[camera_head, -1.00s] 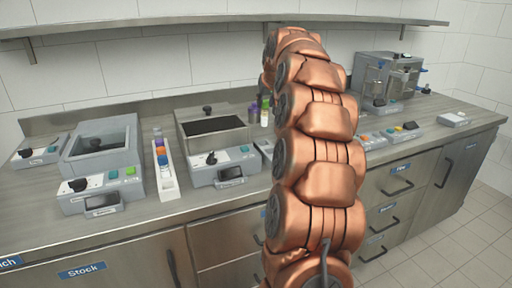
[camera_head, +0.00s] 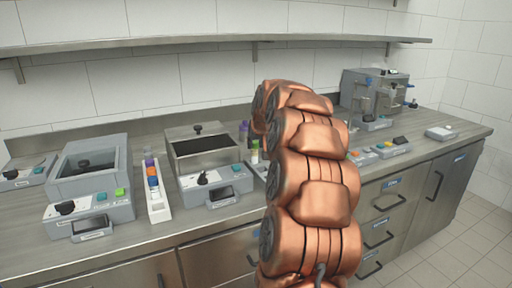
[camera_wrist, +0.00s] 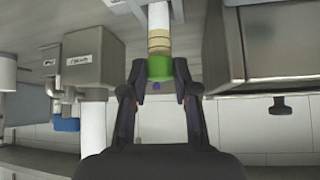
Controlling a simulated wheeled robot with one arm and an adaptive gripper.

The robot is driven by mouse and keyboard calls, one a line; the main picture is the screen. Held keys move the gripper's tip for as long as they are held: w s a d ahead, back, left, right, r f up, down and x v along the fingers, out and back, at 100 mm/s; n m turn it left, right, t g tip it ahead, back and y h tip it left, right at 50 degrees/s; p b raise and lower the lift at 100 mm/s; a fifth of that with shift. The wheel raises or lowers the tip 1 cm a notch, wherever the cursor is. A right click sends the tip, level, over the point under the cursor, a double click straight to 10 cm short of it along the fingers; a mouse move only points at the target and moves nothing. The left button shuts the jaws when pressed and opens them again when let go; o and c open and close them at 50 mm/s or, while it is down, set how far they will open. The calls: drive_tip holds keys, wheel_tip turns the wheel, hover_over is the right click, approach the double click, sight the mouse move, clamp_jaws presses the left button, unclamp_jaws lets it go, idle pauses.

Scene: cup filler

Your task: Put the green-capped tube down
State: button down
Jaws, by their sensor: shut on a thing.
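The green-capped tube shows in the wrist view, its green cap (camera_wrist: 159,67) between my fingertips and its pale body (camera_wrist: 158,25) with tan bands reaching to the top edge. My gripper (camera_wrist: 159,82) is shut on the green cap. In the head view a green cap (camera_head: 255,145) shows just left of my copper arm, near a purple-capped tube (camera_head: 243,130). My arm hides the gripper there. I cannot tell whether the tube's lower end touches anything.
A steel bath with a knobbed lid (camera_head: 205,151) stands left of the tubes. A white rack (camera_head: 158,196) with coloured caps stands farther left, beside a lidded grey device (camera_head: 90,175). A machine (camera_head: 375,95) stands at the back right. A shelf (camera_head: 200,45) runs above.

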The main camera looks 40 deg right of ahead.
drive_tip(key=shift+f, duration=0.7)
drive_tip(key=c, duration=0.9)
unclamp_jaws()
drive_tip(key=shift+f, duration=0.1)
drive_tip(key=shift+o, duration=0.2)
